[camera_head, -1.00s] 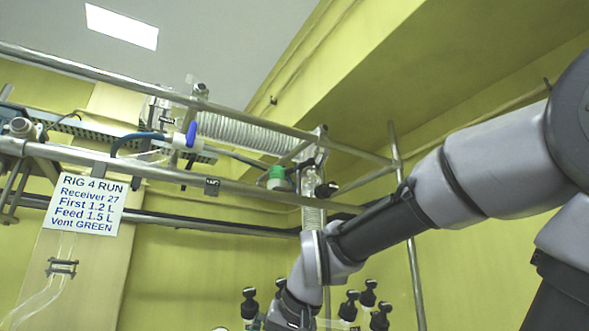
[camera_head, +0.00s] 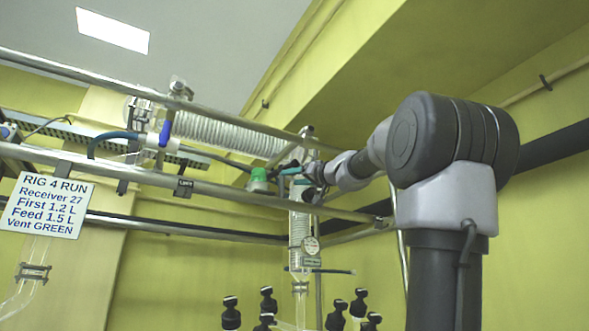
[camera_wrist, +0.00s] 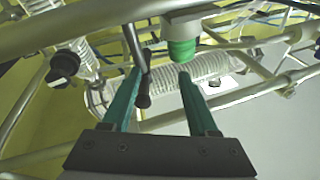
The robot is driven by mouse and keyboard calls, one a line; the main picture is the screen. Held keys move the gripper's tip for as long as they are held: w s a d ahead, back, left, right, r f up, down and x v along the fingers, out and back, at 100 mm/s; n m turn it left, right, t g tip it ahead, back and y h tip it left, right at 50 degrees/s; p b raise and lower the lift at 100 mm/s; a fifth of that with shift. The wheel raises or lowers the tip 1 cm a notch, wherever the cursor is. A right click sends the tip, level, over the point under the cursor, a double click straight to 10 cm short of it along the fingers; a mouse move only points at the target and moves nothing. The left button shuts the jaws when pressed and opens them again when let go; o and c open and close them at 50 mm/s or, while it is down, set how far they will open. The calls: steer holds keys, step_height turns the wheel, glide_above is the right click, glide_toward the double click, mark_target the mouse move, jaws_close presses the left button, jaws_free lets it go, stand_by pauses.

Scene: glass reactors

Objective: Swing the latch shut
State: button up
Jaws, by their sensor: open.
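A dark lever with a black knobbed end (camera_wrist: 139,68), which looks like the latch, hangs from the rail in the wrist view. Its lower end shows just inside my left finger; I cannot tell whether they touch. My gripper (camera_wrist: 159,78) is open with teal fingers pointing up toward the rails, and nothing is gripped. In the head view my gripper (camera_head: 288,171) is at the upper rail, just right of the green cap (camera_head: 258,179). That green cap (camera_wrist: 182,52) sits beyond my right fingertip in the wrist view. The latch is hard to make out in the head view, behind my gripper.
Metal rails (camera_head: 200,187) cross the space around my gripper. A coiled glass condenser (camera_head: 235,134) lies behind, and a glass column (camera_head: 299,235) hangs below. A blue-handled valve (camera_head: 166,132) and a sign (camera_head: 46,205) are at left. Several black knobs (camera_head: 335,315) stand below.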

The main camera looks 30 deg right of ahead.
steer(key=t+h, duration=0.1)
steer(key=t, duration=0.1)
glide_toward(287, 165)
steer(key=shift+w+d+r, duration=0.6)
steer(key=shift+w+d, duration=0.05)
steer(key=shift+w, duration=0.05)
steer(key=x, duration=1)
steer(key=shift+w+a+f, duration=0.1)
steer(key=shift+w+a, duration=0.05)
steer(key=shift+w, duration=0.1)
jaws_close()
